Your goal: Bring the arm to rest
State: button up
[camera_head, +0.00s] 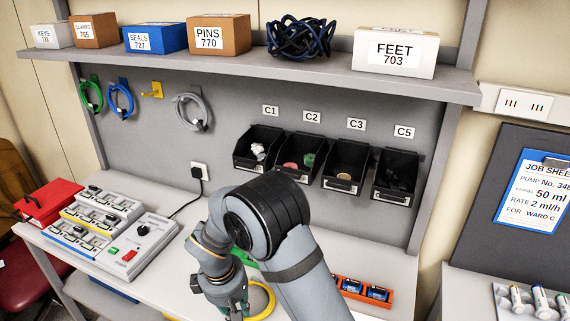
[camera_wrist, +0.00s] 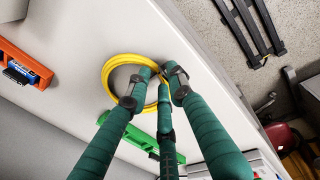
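My arm reaches down over the white worktop in the head view, with my gripper (camera_head: 235,305) low in the picture and its fingertips hidden or cut off. In the wrist view my gripper's green fingers (camera_wrist: 161,77) run toward a yellow cable coil (camera_wrist: 108,78) on the worktop, overlapping it in the picture. The tips lie close together; I cannot tell whether they are open or shut, or whether they touch the coil. The coil also shows beside my gripper in the head view (camera_head: 270,298).
An orange tray (camera_head: 363,291) with blue items sits right of my arm. A green part (camera_wrist: 130,133) lies near the coil. The pump unit (camera_head: 137,248) and red box (camera_head: 48,202) stand left. Black bins (camera_head: 345,167) hang behind my arm, below a shelf (camera_head: 260,66) of boxes.

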jog(key=shift+w+g+p, duration=0.15)
jog(key=shift+g+p, duration=0.25)
jog(key=shift+p, duration=0.15)
jog(key=shift+a, duration=0.1)
